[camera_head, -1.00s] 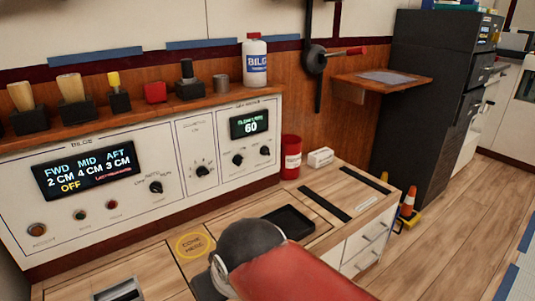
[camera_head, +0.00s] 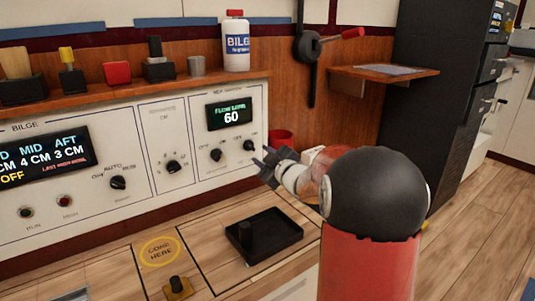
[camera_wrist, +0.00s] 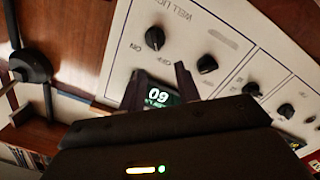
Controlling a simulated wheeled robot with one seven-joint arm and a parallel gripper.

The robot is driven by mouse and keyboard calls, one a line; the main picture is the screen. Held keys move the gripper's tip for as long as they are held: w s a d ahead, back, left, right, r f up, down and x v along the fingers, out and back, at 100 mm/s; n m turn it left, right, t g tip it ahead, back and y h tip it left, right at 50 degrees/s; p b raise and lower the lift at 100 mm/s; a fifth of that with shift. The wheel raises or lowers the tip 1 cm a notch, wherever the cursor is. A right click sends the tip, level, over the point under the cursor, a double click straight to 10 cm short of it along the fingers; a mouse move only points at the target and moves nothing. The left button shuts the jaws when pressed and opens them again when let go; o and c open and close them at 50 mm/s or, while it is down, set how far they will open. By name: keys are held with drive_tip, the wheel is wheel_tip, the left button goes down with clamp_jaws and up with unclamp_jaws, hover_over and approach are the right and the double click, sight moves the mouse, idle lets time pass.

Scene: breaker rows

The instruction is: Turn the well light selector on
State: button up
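The well light selector is a black rotary knob at the right end of the white panel (camera_head: 249,145). It also shows in the wrist view (camera_wrist: 155,38), with upside-down WELL LIGHT lettering and ON and OFF marks around it. Its exact pointer direction is too small to tell. My gripper (camera_head: 264,163) is just in front of the panel's right end, slightly below and right of the knob. In the wrist view its two dark fingers (camera_wrist: 160,85) are apart and empty, with the green-lit display behind them. The knob lies beyond the fingertips, apart from them.
A second knob (camera_head: 216,155) sits left of the selector, under the display reading 60 (camera_head: 230,116). A red can (camera_head: 281,137) is partly hidden behind my gripper. A black tray (camera_head: 283,241) lies on the counter below. A wooden shelf (camera_head: 130,92) with several items overhangs the panel.

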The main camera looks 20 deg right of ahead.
sight(251, 147)
drive_tip(key=shift+n+t+y, duration=0.3)
drive_tip(key=shift+y, duration=0.2)
drive_tip(key=w, duration=0.5)
drive_tip(key=w+f, duration=0.1)
drive_tip(key=w, duration=0.2)
drive_tip(key=shift+w+d, duration=0.1)
drive_tip(key=shift+w, duration=0.05)
drive_tip(key=shift+c, duration=0.3)
clamp_jaws()
